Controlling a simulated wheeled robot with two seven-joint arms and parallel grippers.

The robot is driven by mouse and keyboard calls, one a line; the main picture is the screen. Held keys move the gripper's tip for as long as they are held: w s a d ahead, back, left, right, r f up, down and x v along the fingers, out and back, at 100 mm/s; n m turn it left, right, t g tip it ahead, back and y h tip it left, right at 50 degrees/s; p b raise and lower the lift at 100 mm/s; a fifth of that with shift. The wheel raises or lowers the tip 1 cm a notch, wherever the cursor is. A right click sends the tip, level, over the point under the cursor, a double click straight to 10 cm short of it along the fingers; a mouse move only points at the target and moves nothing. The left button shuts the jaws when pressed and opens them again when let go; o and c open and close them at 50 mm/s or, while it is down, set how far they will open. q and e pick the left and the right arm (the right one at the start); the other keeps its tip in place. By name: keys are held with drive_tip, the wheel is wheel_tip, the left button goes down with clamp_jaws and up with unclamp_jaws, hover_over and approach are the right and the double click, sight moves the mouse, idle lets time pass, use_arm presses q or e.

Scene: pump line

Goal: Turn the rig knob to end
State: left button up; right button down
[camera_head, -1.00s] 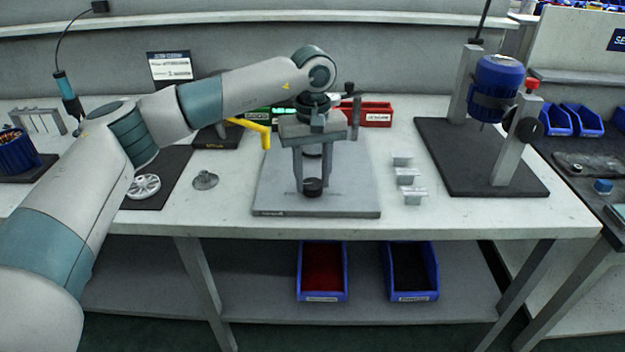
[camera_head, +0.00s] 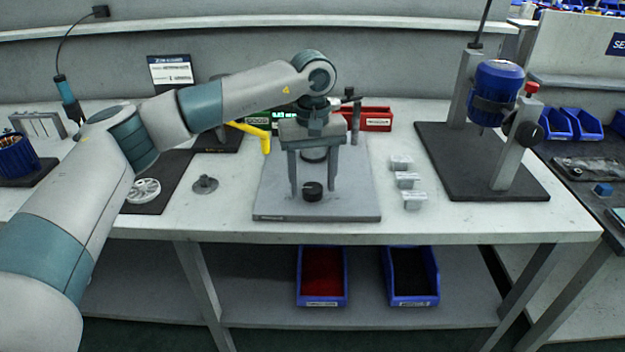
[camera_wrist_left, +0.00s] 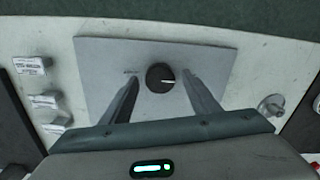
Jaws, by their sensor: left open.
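The black round rig knob (camera_head: 312,191) sits on the front part of the grey rig plate (camera_head: 358,207). In the left wrist view the knob (camera_wrist_left: 160,77) shows a white pointer line that points right. My left gripper (camera_head: 312,189) points down over the plate and is open. Its two fingers (camera_wrist_left: 160,75) stand on either side of the knob, with a gap to it on both sides in the wrist view. Whether the tips are level with the knob I cannot tell. My right gripper is not in view.
Several small metal blocks (camera_head: 406,180) stand right of the plate. A grey flanged part (camera_head: 205,184) lies left of it. A yellow bent handle (camera_head: 262,135) and a red bin (camera_head: 376,119) are behind. A blue motor on a stand (camera_head: 497,92) is at the right.

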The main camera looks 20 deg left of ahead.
sight(313, 187)
use_arm(q)
drive_tip(key=shift+r, duration=0.15)
wheel_tip(313, 187, up, 17)
idle(0.5)
idle(0.4)
